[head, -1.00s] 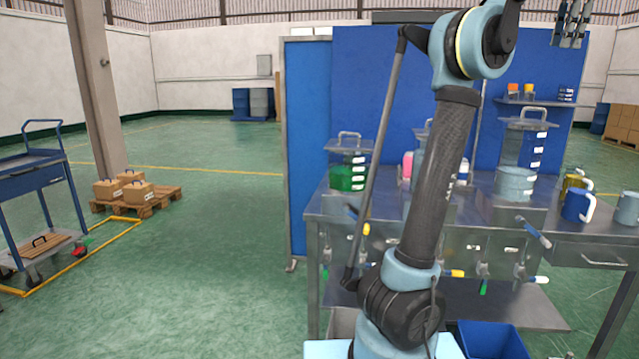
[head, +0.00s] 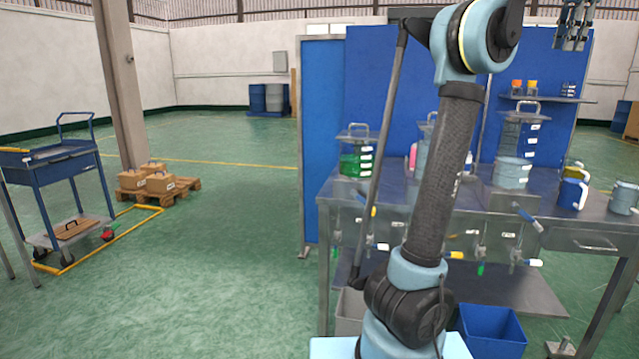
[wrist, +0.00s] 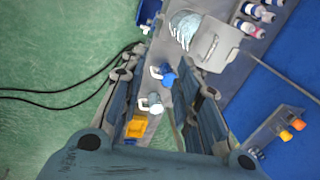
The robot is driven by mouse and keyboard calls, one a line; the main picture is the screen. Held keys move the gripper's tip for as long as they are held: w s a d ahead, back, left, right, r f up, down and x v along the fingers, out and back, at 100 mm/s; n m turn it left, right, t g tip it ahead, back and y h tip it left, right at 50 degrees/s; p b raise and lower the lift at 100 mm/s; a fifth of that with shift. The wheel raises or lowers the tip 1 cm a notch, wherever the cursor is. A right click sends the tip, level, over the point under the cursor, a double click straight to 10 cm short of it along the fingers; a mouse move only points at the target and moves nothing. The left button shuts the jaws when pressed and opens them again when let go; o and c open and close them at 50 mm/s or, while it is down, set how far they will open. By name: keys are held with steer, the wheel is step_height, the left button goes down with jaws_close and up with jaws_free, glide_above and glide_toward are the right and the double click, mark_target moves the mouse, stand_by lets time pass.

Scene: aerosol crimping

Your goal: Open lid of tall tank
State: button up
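The tall tank (head: 513,150) stands on the right part of the steel bench, clear-walled with white labels and grey-blue contents low down. Its flat lid (head: 522,117) with a loop handle (head: 526,105) is on top, seated. In the wrist view, a grey lid with a handle (wrist: 210,45) shows near the top, apparently this tank's. My gripper (head: 576,22) is high at the top right of the head view, above and to the right of the tank, apart from it. The wrist view shows its fingers (wrist: 160,68) spread wide with nothing held between them.
A shorter tank with green liquid (head: 356,162) stands at the bench's left; another is partly hidden behind my arm. A blue jug (head: 571,194) and a grey jug (head: 624,198) stand right of the tall tank. Valve handles jut from the bench front. A blue bin (head: 492,330) lies below.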

steer(key=w+a+f+n, duration=0.2)
steer(key=a+f+n, duration=0.3)
steer(key=a+f, duration=0.75)
steer(key=w+a+f+n, duration=0.4)
steer(key=a+f, duration=0.5)
steer(key=a, duration=0.7)
steer(key=s+a+f+n, duration=0.2)
steer(key=a+f, duration=0.3)
steer(key=f, duration=0.3)
steer(key=s+a+f+n, duration=0.3)
steer(key=s+a+f, duration=0.2)
steer(key=f, duration=0.3)
steer(key=shift+a+f+n, duration=0.2)
steer(key=shift+a+n, duration=0.1)
steer(key=shift+a, duration=0.3)
steer(key=s+a+f+n, duration=0.1)
steer(key=s+a+f, duration=0.1)
steer(key=f, duration=0.5)
steer(key=s+a+f+n, duration=0.2)
steer(key=s+a+f, duration=0.1)
steer(key=s+f, duration=0.2)
steer(key=s+a+f+n, duration=0.2)
steer(key=s+f, duration=0.1)
steer(key=f, duration=0.5)
steer(key=shift+s+a+f+y, duration=0.3)
steer(key=shift+s, duration=0.1)
steer(key=shift+c, duration=1.1)
steer(key=shift+s+f, duration=0.1)
steer(key=shift+f, duration=0.2)
jaws_close()
